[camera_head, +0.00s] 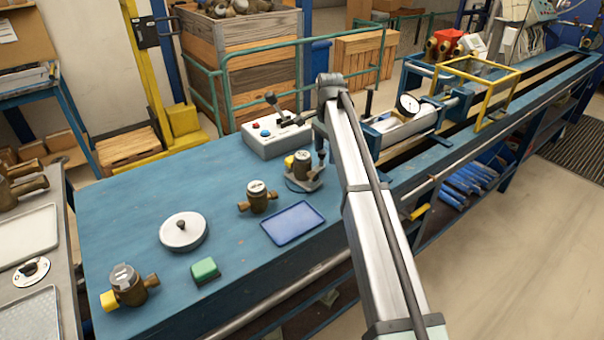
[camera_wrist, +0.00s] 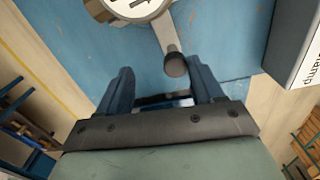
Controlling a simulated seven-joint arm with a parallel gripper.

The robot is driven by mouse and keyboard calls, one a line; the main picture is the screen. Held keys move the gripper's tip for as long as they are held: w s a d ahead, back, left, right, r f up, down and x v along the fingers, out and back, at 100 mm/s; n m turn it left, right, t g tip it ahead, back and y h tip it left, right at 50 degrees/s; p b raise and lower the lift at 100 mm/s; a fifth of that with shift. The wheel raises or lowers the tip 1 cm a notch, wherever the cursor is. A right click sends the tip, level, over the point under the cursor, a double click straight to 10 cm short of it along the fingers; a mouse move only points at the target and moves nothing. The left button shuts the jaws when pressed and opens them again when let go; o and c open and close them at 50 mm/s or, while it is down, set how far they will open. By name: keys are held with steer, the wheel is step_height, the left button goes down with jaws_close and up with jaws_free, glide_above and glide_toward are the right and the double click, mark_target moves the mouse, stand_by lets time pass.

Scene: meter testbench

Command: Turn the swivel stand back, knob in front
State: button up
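The swivel stand (camera_head: 303,184) is a small grey plate on the blue bench, bearing a brass meter (camera_head: 301,165) with a yellow part at its left. In the wrist view, a round white-faced dial with a grey rim (camera_wrist: 135,8) is cut off by the top edge. A grey arm (camera_wrist: 164,35) runs from beneath it to a dark round knob (camera_wrist: 175,66). My gripper (camera_head: 320,155) is at the stand's right side, pointing down. In the wrist view my gripper (camera_wrist: 160,68) is open; the knob appears between its fingertips, closer to the right one. Contact cannot be told.
A control box (camera_head: 276,134) with a lever and buttons stands just behind the stand. A blue tray (camera_head: 293,222) and another brass meter (camera_head: 258,198) lie in front and left.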

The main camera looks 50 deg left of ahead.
steer(key=shift+d, duration=0.55)
steer(key=shift+s+d, duration=0.1)
steer(key=shift+d, duration=0.05)
steer(key=shift+s+d, duration=0.1)
steer(key=shift+d, duration=0.5)
steer(key=shift+s+d, duration=0.3)
steer(key=shift+d, duration=0.2)
steer(key=o, duration=0.4)
steer(key=shift+o, duration=0.2)
